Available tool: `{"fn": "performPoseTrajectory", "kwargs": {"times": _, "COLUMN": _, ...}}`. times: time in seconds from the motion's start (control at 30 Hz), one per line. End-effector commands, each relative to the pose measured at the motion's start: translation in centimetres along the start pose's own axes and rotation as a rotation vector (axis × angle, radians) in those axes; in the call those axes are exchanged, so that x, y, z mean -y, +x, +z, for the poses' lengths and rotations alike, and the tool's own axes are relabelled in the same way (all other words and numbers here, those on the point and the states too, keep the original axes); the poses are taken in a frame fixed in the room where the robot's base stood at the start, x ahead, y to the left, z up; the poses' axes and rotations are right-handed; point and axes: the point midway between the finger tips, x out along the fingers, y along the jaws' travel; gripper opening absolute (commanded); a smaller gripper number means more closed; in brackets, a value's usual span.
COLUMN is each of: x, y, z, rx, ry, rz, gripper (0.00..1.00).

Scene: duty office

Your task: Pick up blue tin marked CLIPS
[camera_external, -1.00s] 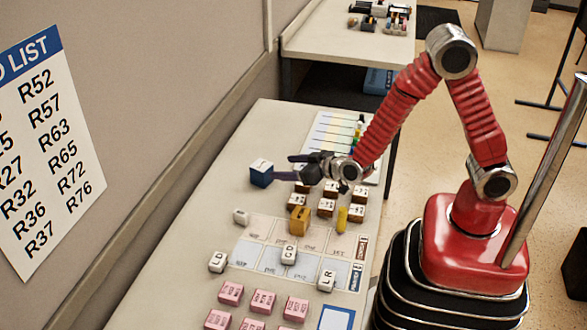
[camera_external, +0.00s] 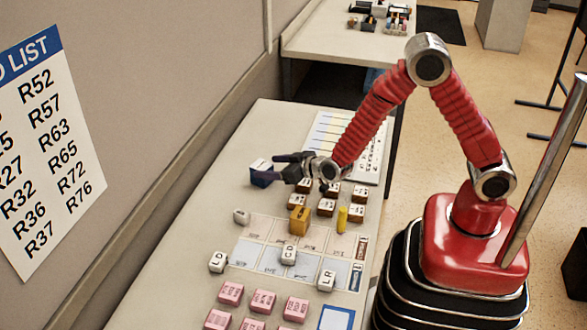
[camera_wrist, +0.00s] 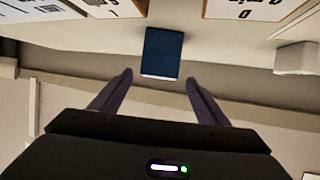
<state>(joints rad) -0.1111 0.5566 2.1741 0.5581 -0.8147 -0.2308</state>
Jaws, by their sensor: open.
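A dark blue box-shaped tin (camera_external: 262,174) with a pale top stands on the desk near the wall side; its marking is too small to read. In the wrist view the blue tin (camera_wrist: 161,53) lies just ahead of the fingertips, centred between them. My gripper (camera_external: 277,170) is open, with its fingers reaching left to the tin in the outside view. The wrist view shows both fingers of my gripper (camera_wrist: 159,77) spread apart, with nothing held. I cannot tell whether a finger touches the tin.
Several tan lettered blocks (camera_external: 326,207) and a yellow block (camera_external: 299,221) stand close to the right. White blocks (camera_external: 217,262) and a printed grid sheet (camera_external: 268,247) lie nearer the camera. The grey wall (camera_external: 170,90) borders the desk. Desk left of the tin is clear.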

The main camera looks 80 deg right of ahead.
Motion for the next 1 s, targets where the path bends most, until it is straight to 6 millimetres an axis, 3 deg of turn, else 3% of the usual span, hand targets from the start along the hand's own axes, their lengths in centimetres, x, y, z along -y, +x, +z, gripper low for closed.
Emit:
{"fn": "performPoseTrajectory", "kwargs": {"times": 0.4, "x": -0.3, "y": 4.5, "z": 0.0, "rx": 0.001, "ry": 0.000, "rz": 0.001, "gripper": 0.69}}
{"fn": "performPoseTrajectory", "kwargs": {"times": 1.0, "x": -0.3, "y": 4.8, "z": 0.0, "rx": 0.000, "ry": 0.000, "rz": 0.000, "gripper": 0.68}}
